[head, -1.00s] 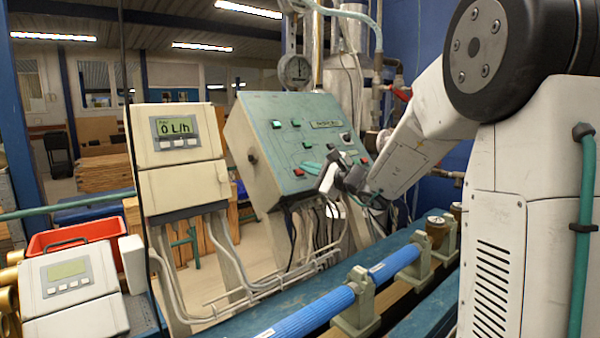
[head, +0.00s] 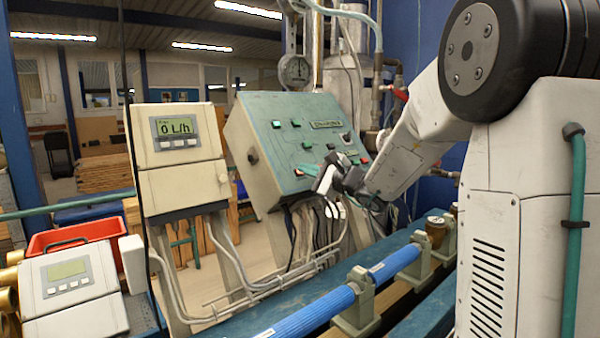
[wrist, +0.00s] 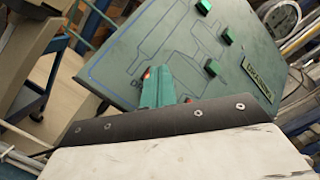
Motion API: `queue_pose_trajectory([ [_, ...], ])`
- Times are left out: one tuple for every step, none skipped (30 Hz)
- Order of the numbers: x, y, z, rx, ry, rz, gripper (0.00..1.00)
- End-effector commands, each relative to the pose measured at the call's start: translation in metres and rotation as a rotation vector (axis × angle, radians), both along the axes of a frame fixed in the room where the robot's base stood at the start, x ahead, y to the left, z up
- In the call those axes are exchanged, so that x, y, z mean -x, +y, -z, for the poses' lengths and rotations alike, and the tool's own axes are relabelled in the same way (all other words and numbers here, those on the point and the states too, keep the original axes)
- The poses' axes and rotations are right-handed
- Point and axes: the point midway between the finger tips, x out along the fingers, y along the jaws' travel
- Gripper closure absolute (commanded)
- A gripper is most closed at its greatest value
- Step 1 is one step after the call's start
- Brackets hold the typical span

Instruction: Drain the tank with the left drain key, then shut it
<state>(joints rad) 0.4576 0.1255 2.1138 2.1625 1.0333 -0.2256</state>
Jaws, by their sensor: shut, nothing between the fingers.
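The sloped green control panel (head: 262,135) carries several small green keys and red ones. A red key (head: 299,172) sits at its lower left edge; a red spot (wrist: 147,73) also shows in the wrist view, right at my fingertips, beside a partly covered label beginning with "D". I cannot tell whether this is the left drain key. My gripper (head: 311,169) is shut, with its green fingers at the panel's lower part. In the wrist view the fingers (wrist: 158,76) point at the panel and hide part of it. Whether they touch it I cannot tell.
A meter (head: 178,133) left of the panel reads 0 L/h. A second display box (head: 70,283) and a red crate (head: 75,237) stand at lower left. A blue pipe (head: 310,316) runs along the bench below the panel. Cables (head: 318,215) hang under the panel.

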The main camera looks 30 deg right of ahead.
Motion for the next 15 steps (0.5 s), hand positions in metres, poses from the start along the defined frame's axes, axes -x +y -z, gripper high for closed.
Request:
queue_pose_trajectory([
  [-0.0006,0.0002,0.0007,0.0,0.0,0.0,1.0],
  [-0.0004,0.0001,0.0005,0.0,0.0,0.0,1.0],
  [-0.0004,0.0001,0.0005,0.0,0.0,0.0,1.0],
  [-0.0004,0.0001,0.0005,0.0,0.0,0.0,1.0],
  [-0.0004,0.0001,0.0005,0.0,0.0,0.0,1.0],
  [-0.0003,0.0001,0.0005,0.0,0.0,0.0,1.0],
  [-0.0003,0.0001,0.0005,0.0,0.0,0.0,1.0],
  [-0.0003,0.0001,0.0005,0.0,0.0,0.0,1.0],
  [-0.0002,0.0001,0.0003,0.0,0.0,0.0,1.0],
  [0.0001,0.0,0.0001,0.0,0.0,0.0,1.0],
  [0.0005,-0.0001,-0.0003,0.0,0.0,0.0,1.0],
  [0.0013,-0.0003,-0.001,0.0,0.0,0.0,1.0],
  [0.0022,-0.0005,-0.0019,-0.001,0.0,0.0,1.0],
  [0.0031,-0.0007,-0.0028,-0.001,0.0,0.001,1.0],
  [0.0047,-0.001,-0.0044,-0.001,0.0,0.001,1.0],
])
